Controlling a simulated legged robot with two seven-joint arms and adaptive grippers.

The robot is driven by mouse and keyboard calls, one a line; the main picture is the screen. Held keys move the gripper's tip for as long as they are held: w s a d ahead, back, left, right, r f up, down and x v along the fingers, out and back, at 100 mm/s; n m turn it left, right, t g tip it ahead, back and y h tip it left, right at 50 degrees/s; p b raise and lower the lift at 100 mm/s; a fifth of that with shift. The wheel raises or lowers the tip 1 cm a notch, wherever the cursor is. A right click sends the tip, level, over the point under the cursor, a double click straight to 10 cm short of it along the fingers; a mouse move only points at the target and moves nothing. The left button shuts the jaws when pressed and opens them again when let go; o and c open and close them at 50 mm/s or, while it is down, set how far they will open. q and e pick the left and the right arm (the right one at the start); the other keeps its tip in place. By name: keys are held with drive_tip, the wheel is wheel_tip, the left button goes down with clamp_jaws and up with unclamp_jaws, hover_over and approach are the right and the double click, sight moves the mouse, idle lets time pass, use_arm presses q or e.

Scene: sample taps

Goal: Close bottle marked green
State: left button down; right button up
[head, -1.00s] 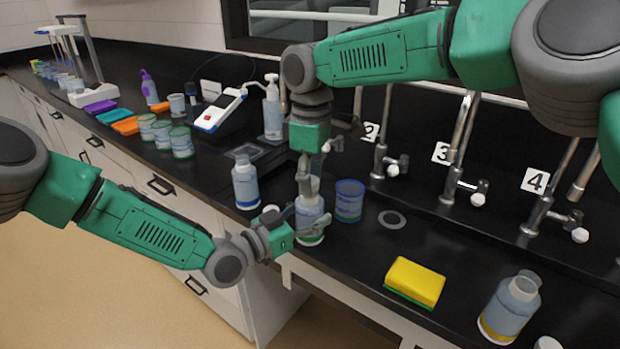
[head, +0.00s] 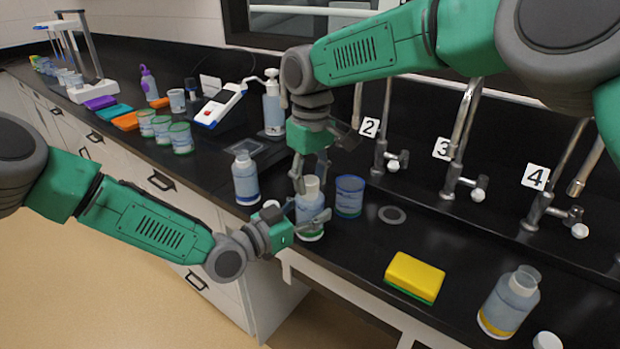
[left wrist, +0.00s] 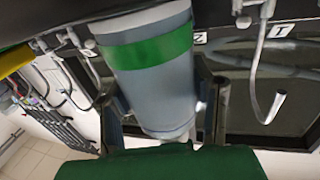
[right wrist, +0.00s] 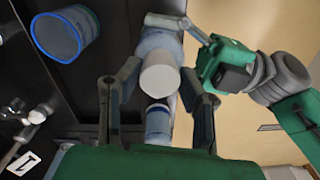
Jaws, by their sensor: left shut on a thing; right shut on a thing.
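The bottle with the green band (head: 310,222) stands upright near the counter's front edge. My left gripper (head: 300,218) is shut around its body from the front left. In the left wrist view the green-banded bottle (left wrist: 150,60) sits between the fingers. My right gripper (head: 311,178) points down over the bottle's top, its fingers shut on the white cap (head: 313,184). In the right wrist view the cap (right wrist: 160,78) lies between the fingers, in line with the bottle. I cannot tell whether the cap is fully seated.
A blue-banded bottle (head: 246,182) stands to the left and a blue-rimmed cup (head: 349,197) close to the right. A yellow sponge (head: 415,276), an open yellow-banded bottle (head: 509,304) and a loose cap (head: 547,341) are farther right. Numbered taps (head: 452,182) line the back.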

drive_tip(key=m, duration=0.5)
drive_tip(key=shift+a+m, duration=0.15)
drive_tip(key=shift+m, duration=0.15)
drive_tip(key=m, duration=0.5)
drive_tip(key=shift+a, duration=0.1)
drive_tip(key=o, duration=0.7)
drive_tip(key=shift+r, duration=2.25)
